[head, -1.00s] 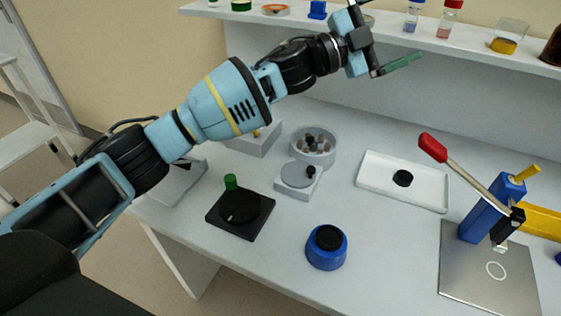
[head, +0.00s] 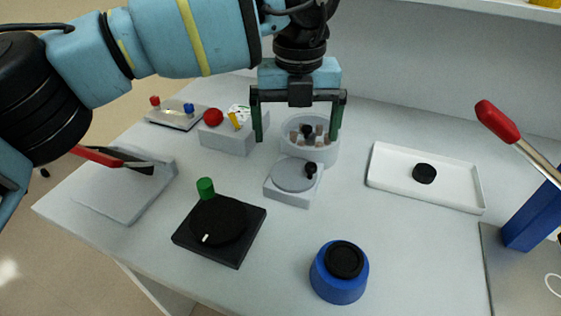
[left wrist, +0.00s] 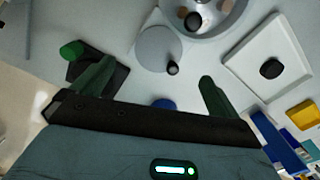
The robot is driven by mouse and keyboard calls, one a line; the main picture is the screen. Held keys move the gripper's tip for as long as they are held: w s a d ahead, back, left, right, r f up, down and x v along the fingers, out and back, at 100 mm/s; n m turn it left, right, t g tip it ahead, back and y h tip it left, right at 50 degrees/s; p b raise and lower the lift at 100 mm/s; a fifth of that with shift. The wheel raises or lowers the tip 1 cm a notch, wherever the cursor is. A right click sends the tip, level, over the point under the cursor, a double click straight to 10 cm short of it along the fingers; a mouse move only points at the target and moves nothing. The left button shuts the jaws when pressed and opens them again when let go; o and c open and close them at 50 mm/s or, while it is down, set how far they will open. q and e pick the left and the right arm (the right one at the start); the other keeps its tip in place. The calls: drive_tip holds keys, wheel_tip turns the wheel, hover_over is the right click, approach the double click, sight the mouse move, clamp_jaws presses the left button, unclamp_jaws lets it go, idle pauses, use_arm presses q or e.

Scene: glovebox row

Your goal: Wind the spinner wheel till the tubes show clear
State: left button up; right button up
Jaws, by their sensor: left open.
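The spinner is a round grey tub (head: 325,151) holding several brown and grey tubes (head: 307,135) around a dark hub. In front of it, a grey wheel (head: 291,175) with a black knob (head: 310,168) lies on a square grey base. In the left wrist view, the wheel (left wrist: 157,48), its knob (left wrist: 172,68) and part of the tub (left wrist: 232,18) show at the top. My left gripper (head: 298,137) is open and empty, pointing down above the tub and wheel area, its fingers apart. It touches neither knob nor wheel as far as I see. My right gripper is out of view.
A white tray (head: 470,203) with a black puck lies right, beside a red-handled lever (head: 497,121). A red-knobbed box (head: 228,137) stands behind left.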

sight(294, 171)
use_arm(q)
drive_tip(key=shift+f, duration=3.9)
drive_tip(key=c, duration=1)
